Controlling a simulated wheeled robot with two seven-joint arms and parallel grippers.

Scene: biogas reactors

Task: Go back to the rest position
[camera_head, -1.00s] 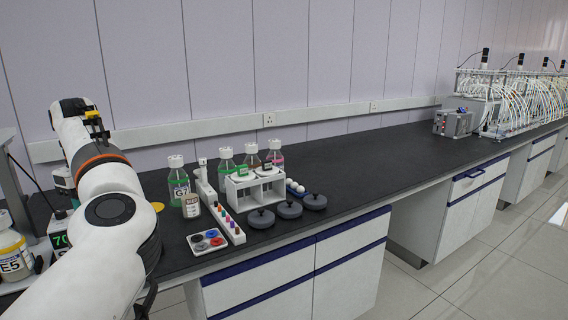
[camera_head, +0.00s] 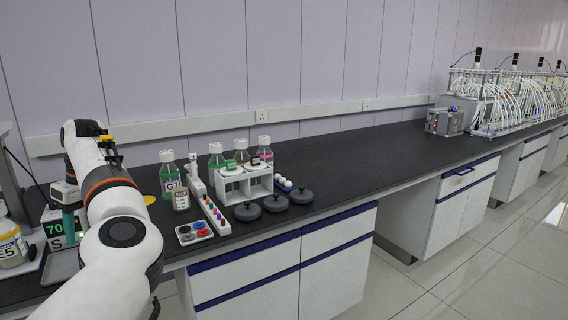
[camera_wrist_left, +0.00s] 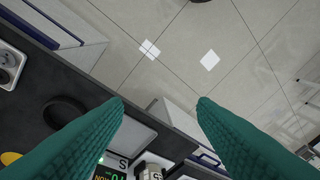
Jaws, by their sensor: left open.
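My left arm comes in from the lower left of the head view, bent over the left end of the black bench. A teal finger of my left gripper shows partly behind the arm in the head view (camera_head: 67,192). In the left wrist view my left gripper (camera_wrist_left: 160,103) has its two teal fingers wide apart with nothing between them. Past them lie the bench's front edge and the tiled floor. A scale with a green display (camera_head: 57,230) stands below the gripper at the bench's left end. My right gripper is in no view.
A bottle labelled E5 (camera_head: 10,246) stands far left. Reactors (camera_head: 500,105) stand far right. The bench middle is clear.

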